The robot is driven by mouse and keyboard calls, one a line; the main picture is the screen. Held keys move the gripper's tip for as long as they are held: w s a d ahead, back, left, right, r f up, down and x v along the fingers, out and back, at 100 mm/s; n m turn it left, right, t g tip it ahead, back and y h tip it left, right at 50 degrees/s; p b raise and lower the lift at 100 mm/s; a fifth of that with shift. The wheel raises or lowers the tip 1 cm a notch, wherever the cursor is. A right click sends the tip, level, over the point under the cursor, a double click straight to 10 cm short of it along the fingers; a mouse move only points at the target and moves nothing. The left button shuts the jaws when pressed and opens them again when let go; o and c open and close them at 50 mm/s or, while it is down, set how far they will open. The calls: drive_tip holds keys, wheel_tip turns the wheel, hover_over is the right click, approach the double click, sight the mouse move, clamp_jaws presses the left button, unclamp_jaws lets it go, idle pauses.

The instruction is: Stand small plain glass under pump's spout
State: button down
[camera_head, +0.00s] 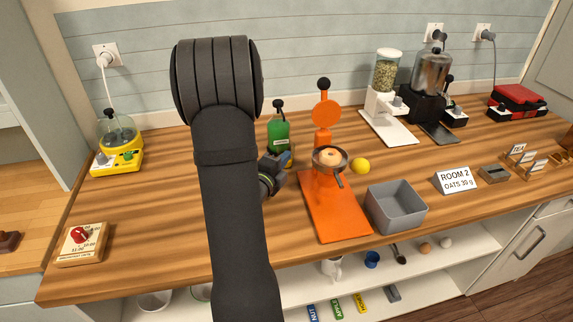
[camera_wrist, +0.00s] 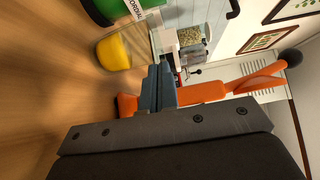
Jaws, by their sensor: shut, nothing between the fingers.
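The green pump bottle (camera_head: 278,132) with a black pump head stands on the counter behind my gripper; part of its green body shows at the top of the wrist view (camera_wrist: 97,10). A clear glass (camera_wrist: 115,48) with something yellow in its lower part is next to the bottle in the wrist view. In the head view my gripper mostly hides that spot. I cannot tell whether this is the small plain glass. My gripper (camera_head: 286,160) is shut and empty, just left of the orange press. Its fingers (camera_wrist: 158,85) are together beside the glass, seemingly apart from it.
The orange press (camera_head: 335,215) stands close on the right, with a lemon (camera_head: 360,166) beside it. A grey bin (camera_head: 395,207) and a sign (camera_head: 456,180) are further right. The left counter is mostly clear.

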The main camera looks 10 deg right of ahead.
idle(0.3)
drive_tip(key=s, duration=0.4)
drive_tip(key=shift+s+a, duration=0.2)
drive_tip(key=shift+s, duration=0.15)
drive_tip(key=v, duration=0.9)
drive_tip(key=x, duration=0.7)
drive_tip(key=a+x, duration=0.1)
drive_tip(key=x, duration=0.3)
drive_tip(key=shift+w+d, duration=0.15)
drive_tip(key=shift+w, duration=0.9)
